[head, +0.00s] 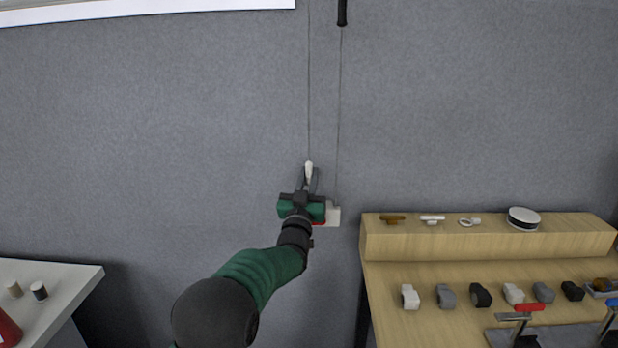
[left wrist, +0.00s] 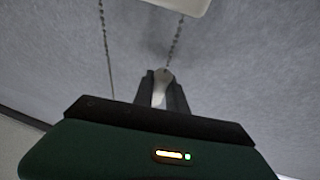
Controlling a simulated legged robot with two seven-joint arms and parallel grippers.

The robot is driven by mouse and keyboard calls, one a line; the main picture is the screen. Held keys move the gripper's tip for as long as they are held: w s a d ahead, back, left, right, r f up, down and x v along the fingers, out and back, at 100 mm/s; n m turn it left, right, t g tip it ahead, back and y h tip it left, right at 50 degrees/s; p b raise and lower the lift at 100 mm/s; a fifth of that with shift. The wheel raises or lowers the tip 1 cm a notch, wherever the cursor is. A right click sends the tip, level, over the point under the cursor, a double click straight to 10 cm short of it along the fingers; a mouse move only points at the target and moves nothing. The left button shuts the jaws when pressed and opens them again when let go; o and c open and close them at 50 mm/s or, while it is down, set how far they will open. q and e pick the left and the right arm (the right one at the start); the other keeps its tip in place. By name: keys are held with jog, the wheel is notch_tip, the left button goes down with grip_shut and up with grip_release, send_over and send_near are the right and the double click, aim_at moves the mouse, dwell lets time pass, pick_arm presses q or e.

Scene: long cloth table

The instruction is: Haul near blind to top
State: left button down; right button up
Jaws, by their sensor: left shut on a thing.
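My left gripper (head: 308,182) is shut on a white cord pull (head: 309,168) at the lower end of a thin cord (head: 309,90) against the grey wall. In the left wrist view, the white pull (left wrist: 161,88) sits between the two dark fingers (left wrist: 160,92). A second cord (head: 339,100) hangs just to the right, with a black pull (head: 342,12) high up at the top edge. The lower edge of a white blind (head: 140,10) shows at the top left. My right gripper is not in view.
A wooden bench (head: 400,300) with a raised shelf stands at the right, holding several small parts and a round white item (head: 523,218). A white table (head: 60,275) with two small spools is at the left. The wall between is clear.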

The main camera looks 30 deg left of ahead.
pick_arm(q)
jog(key=shift+w+f, duration=0.1)
jog(key=shift+f, duration=0.55)
jog(key=c, duration=1.6)
grip_release()
jog(key=shift+w, duration=0.1)
jog(key=shift+s, duration=0.2)
jog(key=v, duration=1.6)
jog(key=shift+s+d+f, duration=0.1)
jog(key=shift+s, duration=0.1)
